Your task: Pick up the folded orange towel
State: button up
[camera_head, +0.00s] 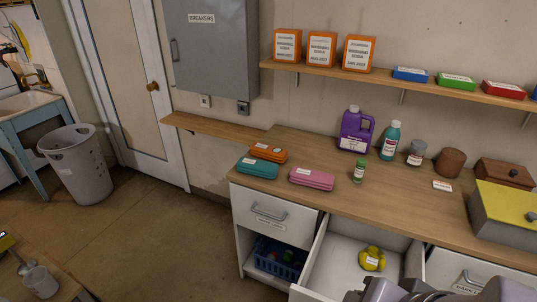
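The folded orange towel (268,152) lies on the wooden counter near its left end, towards the wall. It carries a small white label. A folded teal towel (257,168) lies just in front of it, close by, and a folded pink towel (312,179) lies to the right and nearer the front edge. Grey parts of my own arm show at the bottom edge, at the right. My gripper's fingers do not show.
A shelf (420,82) with boxes hangs above.

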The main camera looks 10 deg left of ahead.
aim_at(268, 152)
jog(key=i+j, duration=0.25)
jog(key=j, duration=0.2)
jog(key=i+j, duration=0.2)
jog(key=j, duration=0.2)
jog(key=i+j, duration=0.25)
jog(key=j, duration=0.2)
jog(key=i+j, duration=0.25)
jog(key=j, duration=0.15)
jog(key=i+j, duration=0.2)
jog(key=j, duration=0.25)
jog(key=i, duration=0.85)
jog(key=j+u, duration=0.05)
jog(key=j, duration=0.05)
